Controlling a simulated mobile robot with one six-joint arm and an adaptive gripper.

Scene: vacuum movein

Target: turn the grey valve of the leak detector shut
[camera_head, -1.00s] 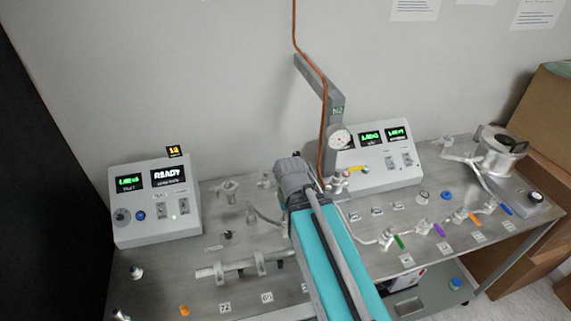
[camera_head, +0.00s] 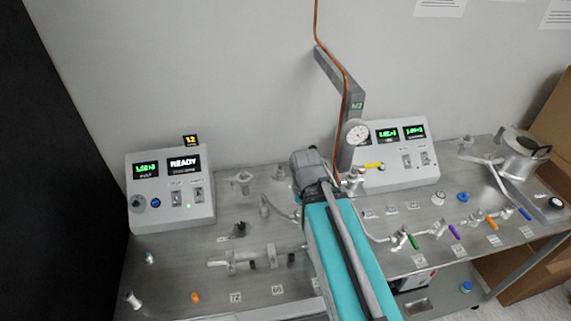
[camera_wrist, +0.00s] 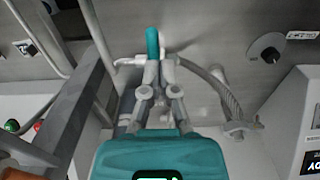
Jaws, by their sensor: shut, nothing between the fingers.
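My gripper shows in the wrist view (camera_wrist: 158,68) with its two fingers together and nothing between them. A teal upright handle (camera_wrist: 152,42) stands just beyond the fingertips, close to a pale pipe fitting; I cannot tell whether they touch. A dark grey handle on a pale round base (camera_wrist: 270,53) is to the right of the fingers, clearly apart; a similar dark handle is on the bench in the head view (camera_head: 238,230). I cannot tell for certain which part is the grey valve. In the head view my arm hides my fingers.
A console reading READY (camera_head: 171,187) stands at the bench's left. A grey N2 post (camera_head: 340,80) with a gauge (camera_head: 356,132) and a second console (camera_head: 395,155) are by my wrist. Several coloured handles, among them green (camera_head: 413,241), line the right side.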

